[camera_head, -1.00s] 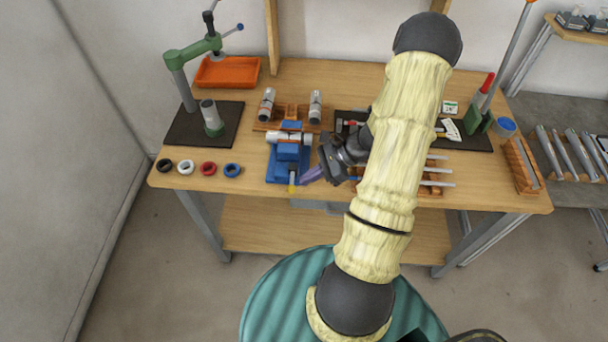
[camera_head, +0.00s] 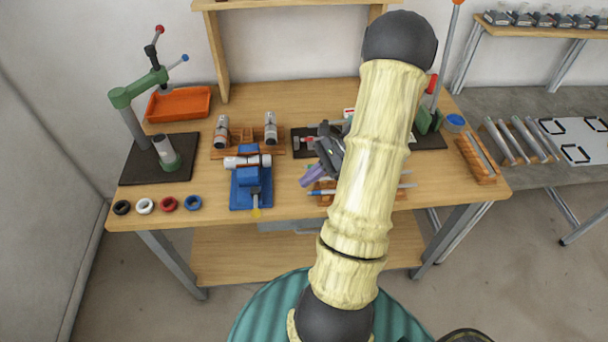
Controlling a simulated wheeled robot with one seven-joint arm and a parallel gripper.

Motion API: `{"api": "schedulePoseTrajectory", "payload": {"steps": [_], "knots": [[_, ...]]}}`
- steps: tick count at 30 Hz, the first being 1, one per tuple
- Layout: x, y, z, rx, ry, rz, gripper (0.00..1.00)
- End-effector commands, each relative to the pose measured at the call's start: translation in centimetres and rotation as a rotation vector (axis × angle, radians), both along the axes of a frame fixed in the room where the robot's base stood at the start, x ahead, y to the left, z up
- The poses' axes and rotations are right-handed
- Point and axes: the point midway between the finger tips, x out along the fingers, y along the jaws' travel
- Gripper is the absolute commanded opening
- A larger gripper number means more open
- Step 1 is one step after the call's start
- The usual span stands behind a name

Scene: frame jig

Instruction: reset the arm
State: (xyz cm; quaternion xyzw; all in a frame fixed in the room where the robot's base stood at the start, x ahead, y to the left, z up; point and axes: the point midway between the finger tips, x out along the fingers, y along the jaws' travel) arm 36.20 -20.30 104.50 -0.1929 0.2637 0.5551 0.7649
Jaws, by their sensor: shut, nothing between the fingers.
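My gripper (camera_head: 312,176) shows in the head view at the middle of the workbench, at the end of my arm. Its purple fingers are shut with nothing between them. They point left and down, just right of the blue vise (camera_head: 250,188). A grey and white cylinder (camera_head: 247,161) lies across the top of the vise. My arm hides part of the bench behind it and part of the gripper.
A green press (camera_head: 165,150) stands on a dark mat at the left, with an orange tray (camera_head: 180,103) behind. Several coloured rings (camera_head: 168,203) lie at the front left edge. Two cylinders stand in a wooden rack (camera_head: 246,143). A blue round container (camera_head: 455,122) sits at right.

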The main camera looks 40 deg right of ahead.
Motion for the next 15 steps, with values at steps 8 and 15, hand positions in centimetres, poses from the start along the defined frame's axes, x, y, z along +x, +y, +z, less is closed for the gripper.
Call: {"api": "schedulePoseTrajectory", "payload": {"steps": [8,15], "knots": [[0.0,0.1,0.0,-0.001,0.000,0.003,0.00],[0.2,3.2,0.7,-0.130,-0.016,0.185,0.00]]}}
